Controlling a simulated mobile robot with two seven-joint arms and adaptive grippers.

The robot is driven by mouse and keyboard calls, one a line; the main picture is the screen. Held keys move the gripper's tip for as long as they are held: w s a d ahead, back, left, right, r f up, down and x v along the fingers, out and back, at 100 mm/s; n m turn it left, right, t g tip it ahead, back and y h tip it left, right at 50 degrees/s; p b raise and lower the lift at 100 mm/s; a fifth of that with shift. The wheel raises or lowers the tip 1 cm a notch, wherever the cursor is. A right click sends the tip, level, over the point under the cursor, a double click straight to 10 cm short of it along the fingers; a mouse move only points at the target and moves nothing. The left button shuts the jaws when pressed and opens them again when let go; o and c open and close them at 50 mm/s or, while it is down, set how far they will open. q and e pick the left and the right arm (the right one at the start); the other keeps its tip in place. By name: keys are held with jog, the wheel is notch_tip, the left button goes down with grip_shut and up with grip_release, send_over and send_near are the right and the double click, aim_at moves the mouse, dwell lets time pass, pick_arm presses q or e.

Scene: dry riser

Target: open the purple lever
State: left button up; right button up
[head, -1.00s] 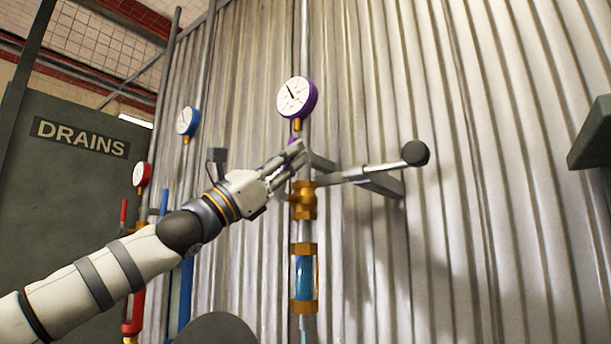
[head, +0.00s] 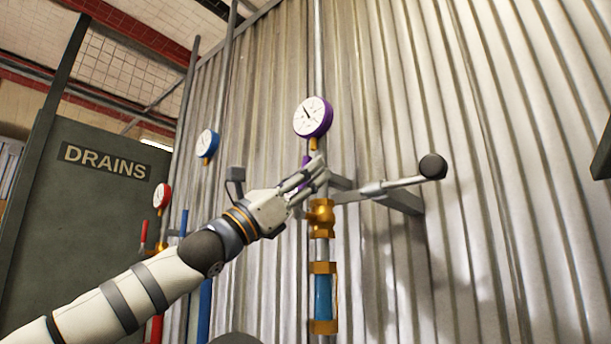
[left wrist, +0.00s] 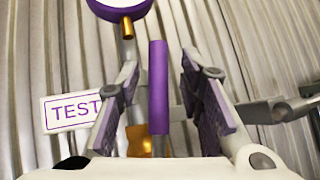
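The purple lever (left wrist: 158,88) stands upright between the two fingers of my left gripper (left wrist: 166,95) in the left wrist view. A gap shows on its right, so the fingers are open around it, not closed on it. In the head view my left gripper (head: 318,172) is at the pipe just below the purple-rimmed gauge (head: 313,117), and only a small piece of the purple lever (head: 305,165) shows behind the fingers. A brass valve (head: 321,218) sits just below the gripper. My right gripper is not in view.
A rod with a black ball end (head: 433,166) juts right from near the valve, beside a grey wall bracket (head: 400,200). Blue (head: 207,143) and red (head: 161,196) gauges stand left. A TEST sign (left wrist: 72,110) hangs beside the pipe. Corrugated wall lies behind.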

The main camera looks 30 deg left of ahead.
pick_arm(q)
jog(key=v, duration=1.2)
jog(key=shift+s+a, duration=0.1)
